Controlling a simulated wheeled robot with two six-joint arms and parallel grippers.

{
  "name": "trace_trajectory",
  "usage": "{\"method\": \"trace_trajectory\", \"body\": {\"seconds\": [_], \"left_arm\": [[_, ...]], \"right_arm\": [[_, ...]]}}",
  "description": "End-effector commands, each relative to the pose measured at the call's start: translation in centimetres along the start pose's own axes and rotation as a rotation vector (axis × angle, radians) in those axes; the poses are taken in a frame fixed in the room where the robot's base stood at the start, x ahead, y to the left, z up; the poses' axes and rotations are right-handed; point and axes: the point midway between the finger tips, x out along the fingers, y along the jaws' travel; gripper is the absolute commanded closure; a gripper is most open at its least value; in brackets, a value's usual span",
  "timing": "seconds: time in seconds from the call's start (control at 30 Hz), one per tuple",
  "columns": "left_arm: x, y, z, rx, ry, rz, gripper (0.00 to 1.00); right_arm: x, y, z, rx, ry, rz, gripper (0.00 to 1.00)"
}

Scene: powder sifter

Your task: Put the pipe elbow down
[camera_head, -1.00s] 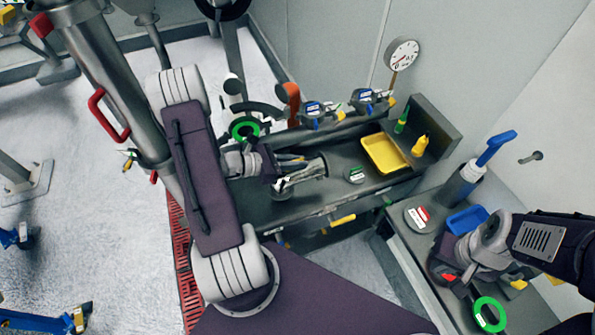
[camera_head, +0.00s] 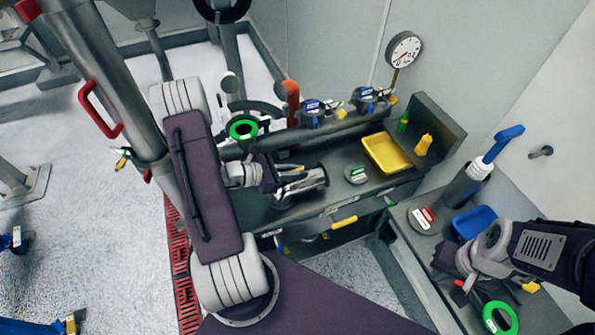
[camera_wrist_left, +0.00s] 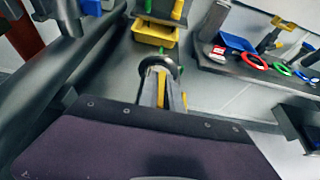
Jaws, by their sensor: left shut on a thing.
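The shiny metal pipe elbow (camera_head: 301,184) is in my left gripper (camera_head: 283,182), over the dark workbench (camera_head: 350,208) in the head view. The gripper is shut on it, and the fingers hide part of it. I cannot tell whether the elbow touches the bench top. In the left wrist view, my left gripper (camera_wrist_left: 161,90) points at a dark round rim (camera_wrist_left: 174,67), with a yellow tray beyond. My right gripper (camera_head: 478,280) is at the right, over the side bench by a green ring; its fingers are too unclear to tell open or shut.
A yellow tray (camera_head: 386,152), a yellow bottle (camera_head: 423,145) and a round green-labelled piece (camera_head: 356,174) stand right of the elbow. Two blue-faced devices (camera_head: 311,112) line the back. The side bench holds a blue tray (camera_head: 474,221) and a green ring (camera_head: 500,318).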

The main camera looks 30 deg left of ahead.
Motion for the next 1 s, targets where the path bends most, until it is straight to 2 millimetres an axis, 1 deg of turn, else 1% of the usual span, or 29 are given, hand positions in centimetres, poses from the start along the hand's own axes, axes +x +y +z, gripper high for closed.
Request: {"method": "trace_trajectory", "body": {"seconds": [0.03, 0.1, 0.13, 0.43, 0.47, 0.57, 0.6, 0.8, 0.9, 1.0], "left_arm": [[0.0, 0.0, 0.1, 0.001, -0.002, 0.000, 1.00], [0.0, 0.0, 0.0, 0.000, 0.000, 0.000, 0.77], [0.0, 0.0, 0.0, 0.000, 0.000, 0.000, 0.69], [-0.1, 0.1, 0.1, 0.001, 0.000, 0.000, 0.69], [-0.1, 0.1, 0.4, 0.001, 0.000, 0.000, 0.69], [-0.8, 0.1, 2.1, 0.002, 0.000, 0.001, 0.69], [-1.6, 0.2, 1.1, 0.002, 0.000, 0.007, 0.69], [-5.9, 0.2, 1.0, 0.002, 0.001, 0.007, 0.69], [-7.3, 0.1, 1.1, 0.002, -0.001, 0.004, 0.69], [-7.9, 0.1, 1.1, 0.001, 0.000, 0.001, 0.69]], "right_arm": [[0.0, 0.0, 0.0, 0.000, 0.000, 0.000, 1.00], [0.0, 0.0, 0.0, 0.000, 0.000, 0.000, 1.00], [0.0, 0.0, 0.0, 0.000, 0.000, 0.000, 1.00], [-0.1, 0.0, 0.0, 0.000, 0.000, 0.000, 1.00], [-0.4, 0.0, 0.0, 0.000, 0.000, 0.000, 1.00], [-2.2, 0.0, -0.2, 0.000, 0.000, 0.000, 1.00], [-1.0, 0.0, -0.1, 0.000, 0.001, 0.000, 1.00], [-0.3, 0.0, 0.0, 0.000, 0.000, 0.000, 1.00], [-0.2, 0.0, 0.0, 0.000, 0.000, 0.000, 1.00], [-0.2, 0.0, 0.0, 0.000, 0.000, 0.000, 1.00]]}}
